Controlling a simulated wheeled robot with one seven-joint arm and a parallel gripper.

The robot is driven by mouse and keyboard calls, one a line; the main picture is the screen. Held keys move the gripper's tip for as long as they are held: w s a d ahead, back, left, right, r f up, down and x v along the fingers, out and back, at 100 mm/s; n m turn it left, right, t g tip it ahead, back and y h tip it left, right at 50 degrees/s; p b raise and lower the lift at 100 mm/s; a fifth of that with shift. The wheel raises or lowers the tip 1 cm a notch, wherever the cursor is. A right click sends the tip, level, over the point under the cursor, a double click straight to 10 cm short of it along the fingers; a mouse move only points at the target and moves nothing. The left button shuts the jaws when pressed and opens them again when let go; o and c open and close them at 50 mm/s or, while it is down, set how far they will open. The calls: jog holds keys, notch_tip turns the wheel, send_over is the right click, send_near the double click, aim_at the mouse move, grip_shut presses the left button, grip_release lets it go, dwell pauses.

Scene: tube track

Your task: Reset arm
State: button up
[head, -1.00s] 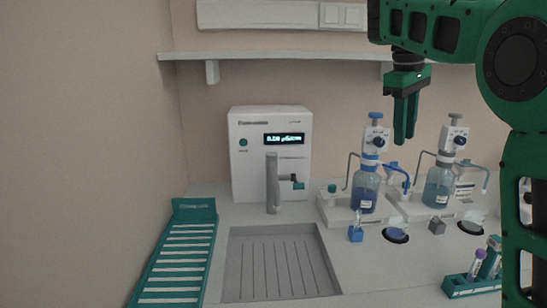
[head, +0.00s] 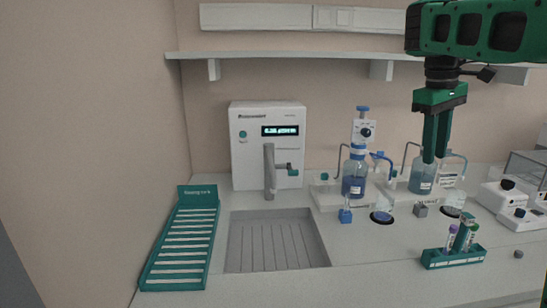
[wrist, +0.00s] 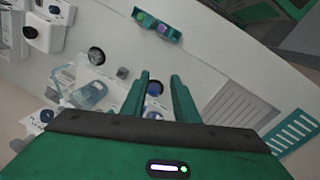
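My gripper (head: 435,158) is green and points straight down in the head view, in front of the right-hand bottle dispenser. In the wrist view its two fingers (wrist: 157,82) stand apart with a gap between them and nothing held. A teal tube rack (head: 453,262) with several tubes stands on the bench below and to the right of it; the rack also shows at the top of the wrist view (wrist: 157,27).
A white water dispenser (head: 268,140) stands behind a grey sink tray (head: 278,240). A teal slotted rack (head: 182,245) is at the left. Two blue-liquid bottles (head: 354,178) (head: 421,180) stand at the back. A balance (head: 515,205) is at the right. A shelf (head: 330,56) runs above.

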jog(key=s+d+f+m+g, duration=0.1)
jog(key=s+d+f+m, duration=0.55)
jog(key=s, duration=0.65)
jog(key=s+a+f+m+y, duration=0.1)
jog(key=s+a+f+m, duration=0.1)
jog(key=s+f, duration=0.6)
jog(key=s+a+f+m+y, duration=0.1)
jog(key=s+a+f+m, duration=0.1)
jog(key=s+f, duration=0.6)
jog(key=shift+s+f, duration=0.25)
jog(key=shift+s, duration=0.85)
jog(key=shift+m, duration=0.25)
